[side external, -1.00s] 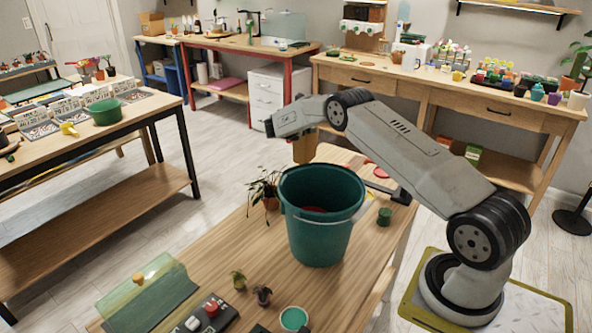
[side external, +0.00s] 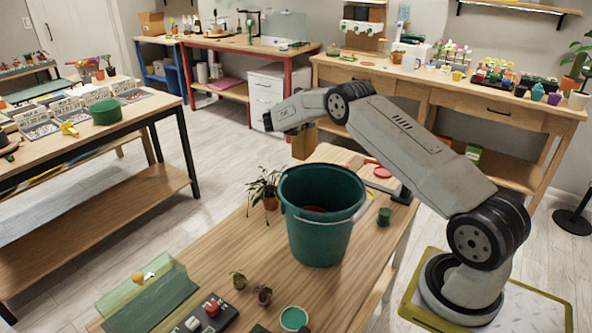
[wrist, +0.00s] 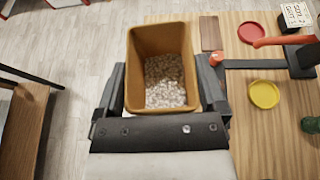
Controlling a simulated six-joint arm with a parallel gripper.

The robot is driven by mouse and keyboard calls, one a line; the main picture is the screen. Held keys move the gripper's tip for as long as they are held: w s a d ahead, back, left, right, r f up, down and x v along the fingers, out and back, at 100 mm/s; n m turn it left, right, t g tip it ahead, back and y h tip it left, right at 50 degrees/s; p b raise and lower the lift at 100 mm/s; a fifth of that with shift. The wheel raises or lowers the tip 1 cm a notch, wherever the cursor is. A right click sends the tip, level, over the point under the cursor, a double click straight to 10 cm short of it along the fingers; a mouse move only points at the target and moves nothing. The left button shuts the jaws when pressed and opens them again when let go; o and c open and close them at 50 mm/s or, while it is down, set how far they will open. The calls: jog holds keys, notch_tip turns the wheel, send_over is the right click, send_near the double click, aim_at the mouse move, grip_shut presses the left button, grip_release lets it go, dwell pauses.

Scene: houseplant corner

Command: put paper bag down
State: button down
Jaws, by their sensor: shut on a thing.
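The tan paper bag (wrist: 140,55) is open at the top and holds pale pebbles or gravel. It is upright between the two fingers of my gripper (wrist: 162,88), which is shut on its sides. In the side external view the paper bag (side external: 299,147) shows only in part below my wrist, near the far left end of the wooden table (side external: 222,258). My fingers are hidden there. I cannot tell whether the bag's base touches anything.
A large teal bucket (side external: 318,225) stands mid-table, with a leafy potted plant (side external: 268,190) left of it. Red (wrist: 251,32) and yellow (wrist: 264,94) saucers and a red-handled tool (wrist: 285,41) lie right of the bag. Open floor (wrist: 75,35) shows to its left.

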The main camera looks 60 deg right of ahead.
jog(key=a+r+n+t+y, duration=0.1)
jog(key=a+n+t, duration=0.3)
jog(key=a, duration=2.2)
jog(key=s+a+r+n+t+y, duration=0.25)
jog(key=s+a+n+t, duration=0.2)
jog(key=s+a, duration=1.2)
jog(key=w+a+f, duration=0.2)
jog(key=w+f, duration=0.8)
jog(key=w, duration=0.4)
jog(key=shift+w+a, duration=0.2)
jog(key=shift+w, duration=0.15)
jog(key=shift+w+f, duration=0.1)
jog(key=shift+f, duration=0.1)
